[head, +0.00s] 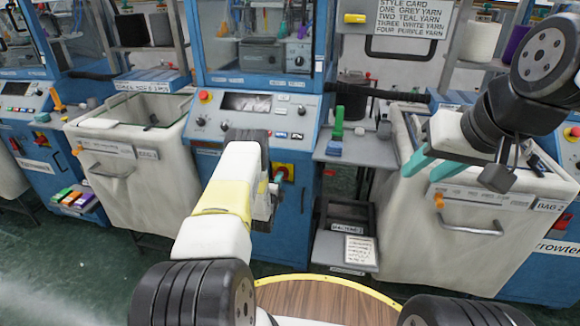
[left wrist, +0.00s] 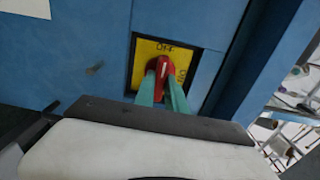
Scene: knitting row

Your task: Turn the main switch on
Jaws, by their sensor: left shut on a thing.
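The main switch is a red rotary handle (left wrist: 162,72) on a yellow plate (left wrist: 146,52) set in the blue front of the middle machine. OFF is printed above the handle and ON to its right. The white line on the handle points up toward OFF, leaning slightly right. My left gripper (left wrist: 163,88) is shut on the handle, one teal finger on each side. In the head view, the switch (head: 290,169) shows partly behind my left gripper (head: 274,186). My right gripper (head: 424,168) is open and empty above the right-hand bag.
A cream bag bin (head: 125,190) stands left of the middle machine, another (head: 440,250) to its right. A small grey shelf (head: 350,150) holds a green-and-blue piece. The control panel (head: 255,115) is above the switch. A wooden round top (head: 320,300) is in front.

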